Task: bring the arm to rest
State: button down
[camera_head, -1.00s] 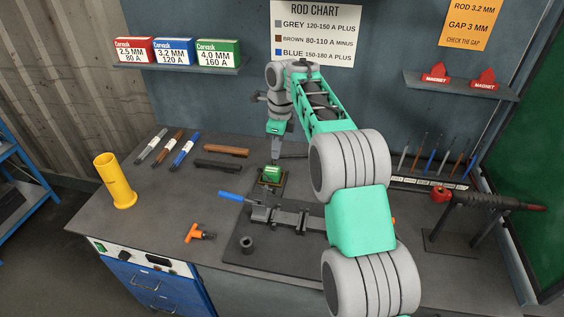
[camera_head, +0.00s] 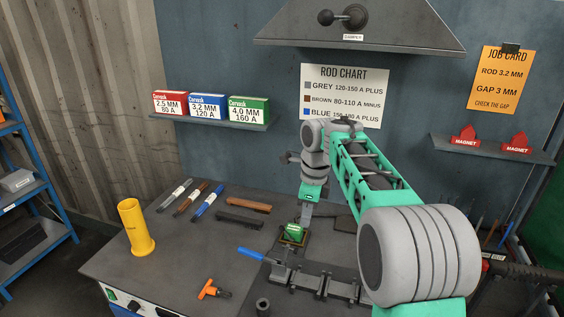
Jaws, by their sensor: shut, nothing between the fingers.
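My arm reaches over the workbench (camera_head: 185,245) from the lower right, with its teal and grey links bent at the far end. My gripper (camera_head: 304,213) hangs from the teal wrist, points down and is shut and empty. It is small in this view. It appears just above and slightly right of a green block (camera_head: 293,231), which sits on a small brown-edged tray. I cannot tell the exact gap between them. My forearm hides part of the bench and the rod chart's lower edge.
A yellow cylinder (camera_head: 135,228) stands at left. Rod bundles and bars (camera_head: 240,219) lie behind. A hood (camera_head: 360,35) and shelves with boxes (camera_head: 208,107) and magnets (camera_head: 490,145) jut from the wall.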

jog(key=s+r+n+t, duration=0.2)
jog(key=s+r+n, duration=0.1)
jog(key=s+n, duration=0.75)
jog(key=s+d+f+n, duration=0.1)
jog(key=s+f+n, duration=0.2)
jog(key=s+n, duration=0.2)
jog(key=s+d+f+n+t+h, duration=0.1)
jog(key=s+d+f+n, duration=0.1)
jog(key=s+n, duration=0.4)
jog(key=shift+s+f+t, duration=0.3)
jog(key=shift+s+f, duration=0.15)
jog(key=shift+s, duration=0.55)
jog(key=shift+d, duration=0.1)
